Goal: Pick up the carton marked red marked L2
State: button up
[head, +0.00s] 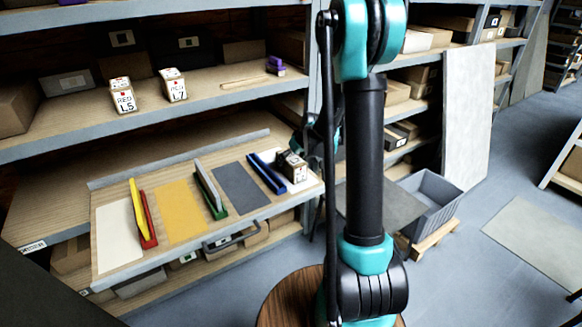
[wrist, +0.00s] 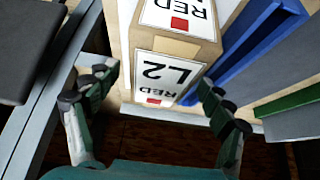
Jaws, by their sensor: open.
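The carton marked RED L2 (wrist: 180,46) is a small tan box with white labels, black letters and red squares. In the wrist view its label reads upside down, between my open gripper's (wrist: 158,92) fingers. Space shows at the left finger; the right finger is close to the carton, and I cannot tell whether it touches. In the head view the carton (head: 295,168) stands at the right end of the sloped panel board, partly hidden by my gripper (head: 300,148).
A blue bar (head: 267,173) lies close beside the carton. The board (head: 232,212) also carries green, yellow and red bars. Cartons RED L5 (head: 122,96) and RED L7 (head: 172,85) stand on the shelf above. A grey crate (head: 430,205) is at the right.

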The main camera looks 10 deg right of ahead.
jog(key=shift+w+a+f, duration=0.15)
jog(key=shift+w+f, duration=0.15)
jog(key=shift+f, duration=0.25)
grip_shut()
